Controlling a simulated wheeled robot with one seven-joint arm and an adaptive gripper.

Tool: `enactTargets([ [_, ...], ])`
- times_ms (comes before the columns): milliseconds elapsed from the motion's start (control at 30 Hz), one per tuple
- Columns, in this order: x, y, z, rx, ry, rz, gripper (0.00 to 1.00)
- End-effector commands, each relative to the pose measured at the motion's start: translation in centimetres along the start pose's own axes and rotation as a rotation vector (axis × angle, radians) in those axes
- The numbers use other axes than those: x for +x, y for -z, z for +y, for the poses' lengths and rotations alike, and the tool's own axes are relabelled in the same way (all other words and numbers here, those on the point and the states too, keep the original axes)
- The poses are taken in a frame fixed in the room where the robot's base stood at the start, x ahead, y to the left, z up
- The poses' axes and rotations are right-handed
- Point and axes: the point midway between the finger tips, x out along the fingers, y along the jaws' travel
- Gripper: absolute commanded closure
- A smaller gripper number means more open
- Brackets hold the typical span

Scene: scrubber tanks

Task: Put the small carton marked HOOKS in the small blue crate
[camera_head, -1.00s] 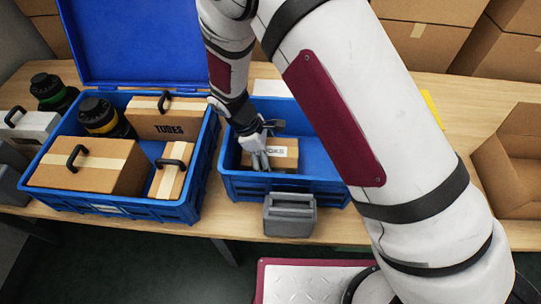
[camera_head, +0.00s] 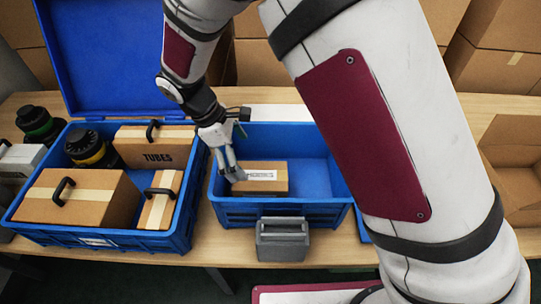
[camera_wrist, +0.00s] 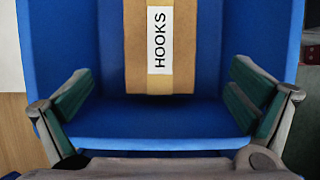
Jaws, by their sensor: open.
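The small carton marked HOOKS (camera_head: 268,178) lies inside the small blue crate (camera_head: 285,209), in its left part, its label facing up. In the wrist view the carton (camera_wrist: 185,50) is ahead of the fingers, with blue crate floor (camera_wrist: 160,108) between. My gripper (camera_head: 232,172) is at the crate's left side, beside the carton's left end. Its fingers also show in the wrist view (camera_wrist: 155,100), spread wide with nothing between them. The right part of the crate is bare, and my arm partly hides its right side.
A large blue crate (camera_head: 95,238) with its lid up stands at left, holding a TUBES carton (camera_head: 156,152), other handled cartons and a yellow-banded jar (camera_head: 86,150). A grey case (camera_head: 283,240) stands in front of the small crate. An open cardboard box (camera_head: 512,165) is at right.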

Motion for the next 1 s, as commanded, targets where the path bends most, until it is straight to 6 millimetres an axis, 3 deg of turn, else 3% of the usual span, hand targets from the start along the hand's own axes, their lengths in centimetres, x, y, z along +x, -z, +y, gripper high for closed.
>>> enactTargets([
  [233,-0.2,-0.1,0.0,0.003,0.0,0.001,0.0],
  [367,-1.4,-1.9,0.2,0.059,0.003,0.02,0.0],
  [467,-3.5,-5.3,0.3,0.162,0.009,0.053,0.0],
  [667,-7.9,-13.9,-1.1,0.445,0.031,0.142,0.0],
  [800,-10.0,-19.5,-3.5,0.642,0.049,0.203,0.0],
  [1000,-11.8,-26.1,-8.2,0.919,0.07,0.291,0.0],
])
